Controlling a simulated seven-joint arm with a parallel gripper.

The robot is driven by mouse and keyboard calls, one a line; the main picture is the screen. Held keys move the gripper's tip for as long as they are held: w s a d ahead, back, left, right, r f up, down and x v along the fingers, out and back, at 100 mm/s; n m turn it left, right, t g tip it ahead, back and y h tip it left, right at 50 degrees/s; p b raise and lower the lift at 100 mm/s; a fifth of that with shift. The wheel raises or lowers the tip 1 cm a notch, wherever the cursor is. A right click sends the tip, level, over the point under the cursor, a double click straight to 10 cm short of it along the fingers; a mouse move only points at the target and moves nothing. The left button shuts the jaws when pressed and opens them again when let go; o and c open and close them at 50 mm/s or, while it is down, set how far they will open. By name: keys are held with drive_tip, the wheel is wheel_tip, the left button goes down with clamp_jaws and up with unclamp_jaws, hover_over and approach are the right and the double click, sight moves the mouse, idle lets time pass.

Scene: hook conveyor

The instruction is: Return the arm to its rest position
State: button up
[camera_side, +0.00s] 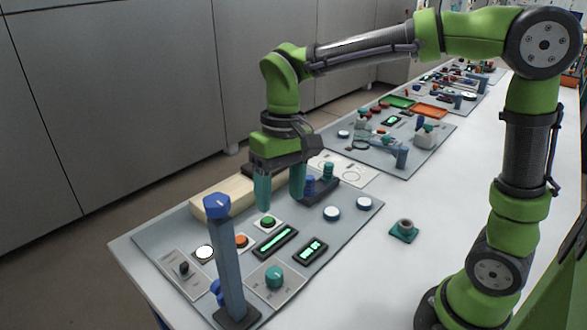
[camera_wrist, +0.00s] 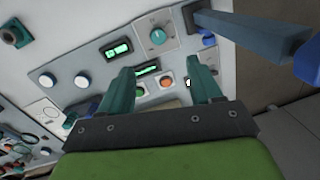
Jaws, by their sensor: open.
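My gripper (camera_side: 279,192) hangs from the green arm over the near grey panel (camera_side: 352,217), its teal fingers pointing down. The fingers are apart with nothing between them. It is above the area by the wooden block (camera_side: 222,188) and the green button (camera_side: 268,222). In the wrist view, my gripper (camera_wrist: 161,90) shows two separated fingers, with the lit display (camera_wrist: 147,69) and the orange button (camera_wrist: 166,83) visible beyond the gap. The arm is bent, reaching from the base at the right out over the panel.
A tall blue-grey post (camera_side: 229,265) with a blue cap stands left of my gripper. A teal knob (camera_side: 274,277) sits at the panel's front. A small teal piece (camera_side: 404,230) lies on the white table (camera_side: 386,280). More panels with parts stretch behind; the table's right side is mostly clear.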

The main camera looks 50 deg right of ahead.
drive_tip(key=s+d+r+m+t, duration=0.2)
drive_tip(key=s+d+t, duration=0.5)
drive_tip(key=s+d, duration=0.2)
drive_tip(key=shift+s+t+y, duration=0.3)
drive_tip(key=shift+s, duration=0.4)
